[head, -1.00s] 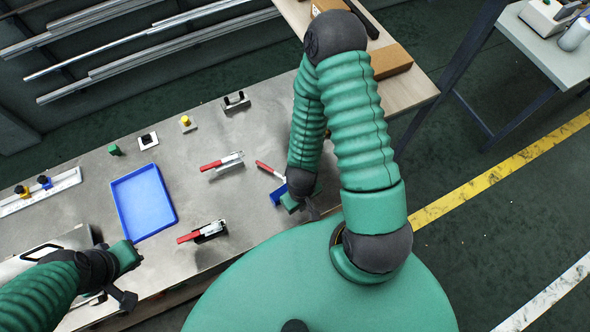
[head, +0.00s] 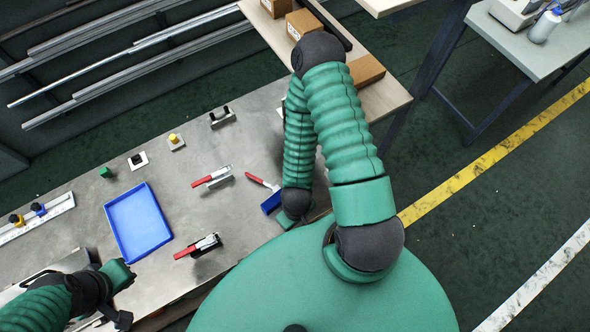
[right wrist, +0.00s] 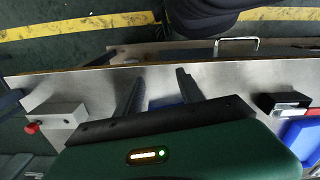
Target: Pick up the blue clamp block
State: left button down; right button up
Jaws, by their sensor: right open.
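The blue clamp block (head: 271,202) lies near the front edge of the metal table, at the end of a red-handled piece (head: 262,183). In the right wrist view only a strip of blue (right wrist: 165,102) shows between and behind my fingers. My right gripper (right wrist: 160,76) is open, with its two dark fingers apart. In the head view my right gripper (head: 287,219) is mostly hidden under its arm, just beside the blue block. I cannot tell if it touches. My left gripper (head: 122,278) is over the table's front left, far from the block; its jaws are unclear.
A blue tray (head: 111,211) lies left of centre. Two red-handled toggle clamps (head: 212,178) (head: 198,246) stand between tray and block. Small fixtures (head: 176,141) line the back. Cardboard boxes (head: 304,22) sit on a wooden table behind my right arm.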

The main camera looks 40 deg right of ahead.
jog(key=shift+o, duration=1.2)
jog(key=o, duration=0.4)
jog(key=shift+o, duration=0.2)
jog(key=shift+a, duration=0.15)
